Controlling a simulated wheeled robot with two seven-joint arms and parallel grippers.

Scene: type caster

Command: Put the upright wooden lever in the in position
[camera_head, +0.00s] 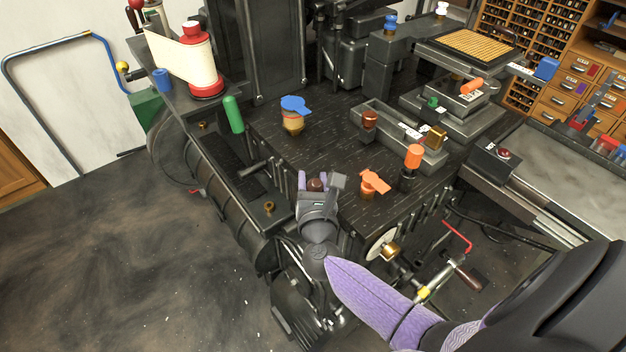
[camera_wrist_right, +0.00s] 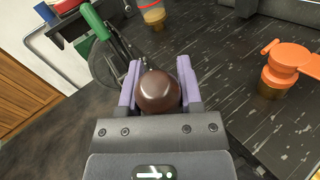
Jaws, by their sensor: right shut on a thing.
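The wooden lever shows as a dark brown rounded knob (camera_head: 316,185) at the front edge of the black machine top. It also shows in the right wrist view (camera_wrist_right: 157,92). My right gripper (camera_head: 318,181) is shut on this knob. In the right wrist view its purple fingers (camera_wrist_right: 160,84) stand on both sides of the knob. The lever's shaft and its base are hidden by my gripper, so its tilt cannot be told. My left gripper is not in view.
Right of my gripper an orange knob (camera_head: 373,183) stands on the machine top, with an orange handle (camera_head: 413,157) beyond it. A blue-topped oil cup (camera_head: 293,112) and a green handle (camera_head: 233,114) stand behind. The dark floor at left is clear.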

